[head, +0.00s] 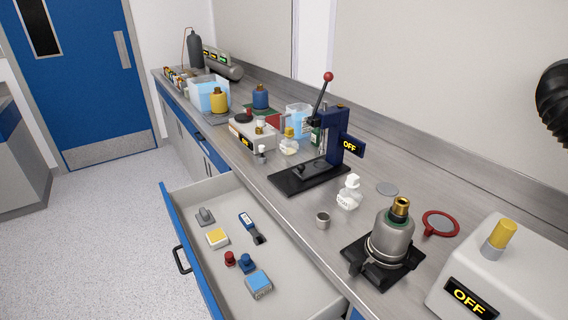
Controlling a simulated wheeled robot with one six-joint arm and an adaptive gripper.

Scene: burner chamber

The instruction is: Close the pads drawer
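One drawer (190,235) stands pulled open below the bench, with a blue front at the left and a black handle (180,260) on it. Inside lie a yellow-topped pad (217,238), a light blue block (258,285), a small grey item (205,216), a blue handheld device (250,226), and small red (230,259) and blue (247,263) knobbed pieces. No label shows whether this is the pads drawer. The drawer's near end is cut off by the picture's lower edge. My gripper is not in view.
The grey bench top (285,205) carries a lever press (330,150), a metal burner (392,235), a white bottle (349,192), a small metal cup (323,220) and a white machine (505,262) marked OFF. Open floor (110,235) lies left of the drawer; a blue door (85,80) stands behind.

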